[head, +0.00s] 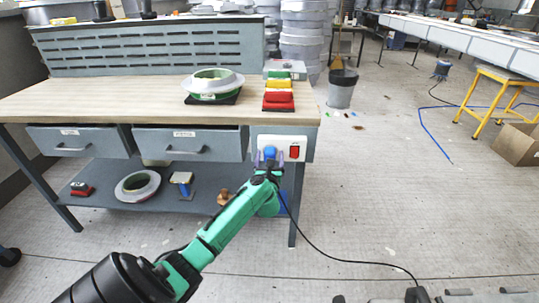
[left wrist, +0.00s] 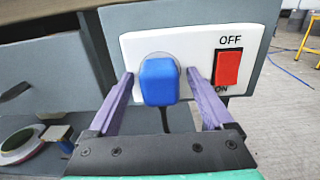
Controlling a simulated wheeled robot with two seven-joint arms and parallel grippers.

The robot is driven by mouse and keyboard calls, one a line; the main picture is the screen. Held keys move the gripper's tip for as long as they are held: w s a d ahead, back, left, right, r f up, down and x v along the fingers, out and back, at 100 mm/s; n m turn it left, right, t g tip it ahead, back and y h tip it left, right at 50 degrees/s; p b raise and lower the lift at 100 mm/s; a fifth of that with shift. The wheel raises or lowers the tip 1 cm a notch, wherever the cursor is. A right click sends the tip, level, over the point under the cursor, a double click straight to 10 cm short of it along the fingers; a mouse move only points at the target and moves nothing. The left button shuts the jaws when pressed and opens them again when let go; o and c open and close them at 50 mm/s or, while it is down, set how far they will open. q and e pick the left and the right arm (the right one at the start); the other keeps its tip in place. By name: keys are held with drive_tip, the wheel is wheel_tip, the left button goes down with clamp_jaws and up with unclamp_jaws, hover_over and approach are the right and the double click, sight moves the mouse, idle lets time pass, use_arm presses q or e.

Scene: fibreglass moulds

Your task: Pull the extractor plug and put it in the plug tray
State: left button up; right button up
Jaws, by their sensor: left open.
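The blue extractor plug (head: 270,152) sits in a white socket panel at the right end of the workbench front. In the left wrist view the plug (left wrist: 160,82) fills the socket, and its dark cable hangs down below it. My left gripper (head: 269,157) is open, with one purple finger on each side of the plug. In the left wrist view small gaps show between the fingers and the plug. My right gripper is not in view. I cannot tell for certain which thing is the plug tray; a blue item (head: 282,203) behind my arm is mostly hidden.
A red switch (left wrist: 228,68) marked OFF and ON is just right of the plug. On the bench (head: 130,102) are a ring mould (head: 213,82) and red, yellow and green blocks (head: 278,100). The lower shelf holds another ring (head: 137,186). A cable runs along the floor.

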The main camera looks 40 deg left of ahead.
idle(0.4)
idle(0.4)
use_arm(q)
clamp_jaws()
drive_tip(key=shift+p, duration=0.3)
drive_tip(key=p+v, duration=0.3)
drive_tip(key=v, duration=0.3)
idle(0.8)
